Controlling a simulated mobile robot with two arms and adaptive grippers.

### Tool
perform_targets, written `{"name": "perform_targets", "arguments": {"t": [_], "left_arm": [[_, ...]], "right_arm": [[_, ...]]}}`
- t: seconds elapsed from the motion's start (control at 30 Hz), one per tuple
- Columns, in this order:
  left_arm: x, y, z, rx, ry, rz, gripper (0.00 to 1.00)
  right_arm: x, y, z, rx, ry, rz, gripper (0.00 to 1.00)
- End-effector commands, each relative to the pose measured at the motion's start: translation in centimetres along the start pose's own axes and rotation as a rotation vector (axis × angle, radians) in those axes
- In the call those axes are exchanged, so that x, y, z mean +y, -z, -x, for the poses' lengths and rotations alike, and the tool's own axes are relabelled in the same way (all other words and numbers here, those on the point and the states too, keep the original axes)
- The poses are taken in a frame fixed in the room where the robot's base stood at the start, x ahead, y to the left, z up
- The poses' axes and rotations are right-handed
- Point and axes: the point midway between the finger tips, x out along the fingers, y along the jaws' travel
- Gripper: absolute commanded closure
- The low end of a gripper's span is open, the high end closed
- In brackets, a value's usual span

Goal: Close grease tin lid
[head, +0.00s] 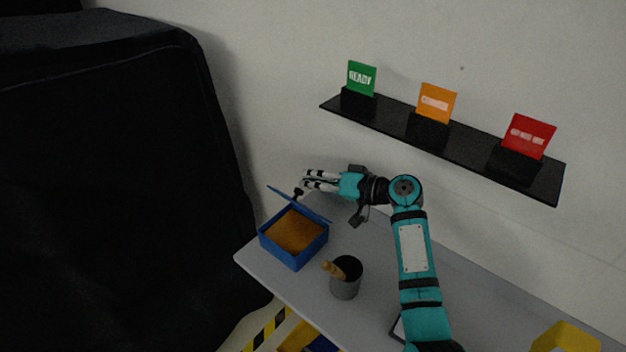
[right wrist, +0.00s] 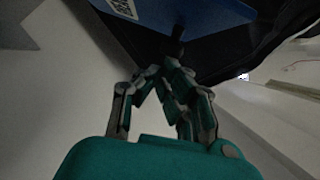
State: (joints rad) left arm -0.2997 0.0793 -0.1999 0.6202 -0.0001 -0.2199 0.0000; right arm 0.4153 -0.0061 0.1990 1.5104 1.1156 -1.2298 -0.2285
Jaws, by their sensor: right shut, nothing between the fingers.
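The blue grease tin (head: 293,261) sits at the left end of the grey table, with brown grease (head: 296,231) inside. Its lid (head: 299,205) stands raised along the back edge, so the tin is open. My right gripper (head: 304,188) reaches in from the right and is shut, with its fingers behind the raised lid, near a dark knob (head: 298,194). In the right wrist view the closed fingertips (right wrist: 172,68) are close to the knob under the blue lid (right wrist: 196,18). Whether they touch is unclear. My left gripper is not in view.
A grey cup (head: 346,286) with a wooden-handled tool stands right of the tin. A black wall shelf (head: 456,151) holds green, orange and red signs above my arm. A yellow object (head: 566,338) lies at the right. A black covered cart (head: 110,180) fills the left.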

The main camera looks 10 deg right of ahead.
Motion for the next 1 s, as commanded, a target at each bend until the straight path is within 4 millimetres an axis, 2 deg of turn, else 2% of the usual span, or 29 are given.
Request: {"name": "perform_targets", "arguments": {"t": [0.43, 1.0], "left_arm": [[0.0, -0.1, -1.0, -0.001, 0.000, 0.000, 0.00], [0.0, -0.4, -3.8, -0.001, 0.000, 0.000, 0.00]], "right_arm": [[-0.7, -1.4, -0.4, -0.001, -0.038, 0.116, 1.00], [-2.0, -7.1, -2.2, -0.003, -0.192, 0.586, 1.00]]}}
